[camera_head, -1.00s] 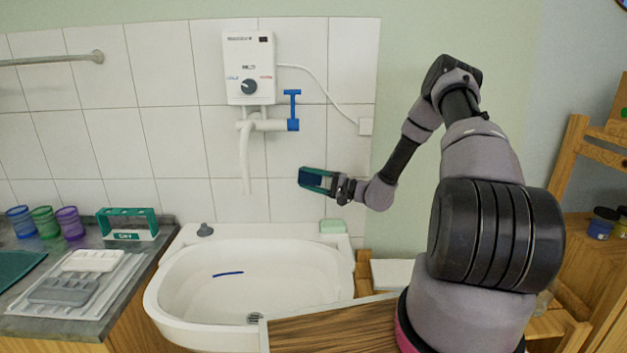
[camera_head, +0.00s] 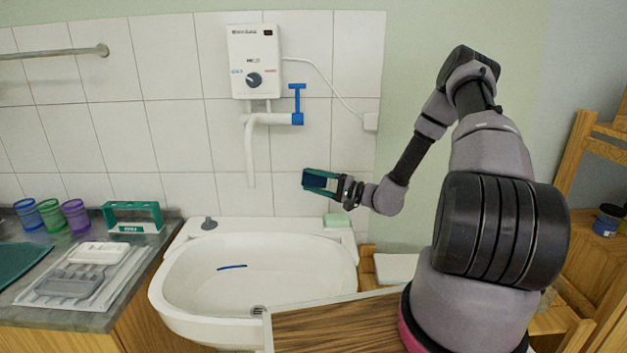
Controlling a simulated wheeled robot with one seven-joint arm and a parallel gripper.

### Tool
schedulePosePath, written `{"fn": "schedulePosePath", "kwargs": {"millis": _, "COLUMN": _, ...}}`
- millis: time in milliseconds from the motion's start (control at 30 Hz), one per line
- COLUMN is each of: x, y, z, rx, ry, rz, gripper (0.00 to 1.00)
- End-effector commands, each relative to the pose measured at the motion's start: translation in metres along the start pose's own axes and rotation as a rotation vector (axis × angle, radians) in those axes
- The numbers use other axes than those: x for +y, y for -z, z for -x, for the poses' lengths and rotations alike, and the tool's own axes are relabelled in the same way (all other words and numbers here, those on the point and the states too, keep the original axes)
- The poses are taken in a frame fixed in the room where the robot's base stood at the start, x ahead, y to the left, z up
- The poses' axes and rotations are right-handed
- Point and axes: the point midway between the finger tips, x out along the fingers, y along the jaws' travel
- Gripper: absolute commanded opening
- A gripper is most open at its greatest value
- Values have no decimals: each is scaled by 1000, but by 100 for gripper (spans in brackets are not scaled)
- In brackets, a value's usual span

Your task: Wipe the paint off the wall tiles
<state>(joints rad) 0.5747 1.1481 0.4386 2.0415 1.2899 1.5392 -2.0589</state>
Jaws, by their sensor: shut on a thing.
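The white wall tiles (camera_head: 230,190) cover the wall behind the sink. I see no clear paint mark on them; the part behind my gripper is hidden. My gripper (camera_head: 318,181) is in front of the tiles, above the sink's back right rim. It is shut on a dark blue block (camera_head: 314,181) with teal edges above and below it. I cannot tell whether the block touches the tiles. A blue streak (camera_head: 232,267) lies inside the white sink (camera_head: 190,290).
A water heater (camera_head: 254,62) with a spout and blue lever (camera_head: 297,105) hangs above the sink. A pale green soap bar (camera_head: 337,220) sits on the rim.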

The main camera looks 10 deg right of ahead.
Motion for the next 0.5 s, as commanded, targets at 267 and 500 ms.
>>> {"fn": "schedulePosePath", "kwargs": {"millis": 267, "x": 0, "y": -2, "z": 1, "rx": 0, "ry": 0, "rz": -1, "gripper": 1}}
{"fn": "schedulePosePath", "kwargs": {"millis": 500, "x": 0, "y": -20, "z": 7, "rx": 0, "ry": 0, "rz": -3, "gripper": 1}}
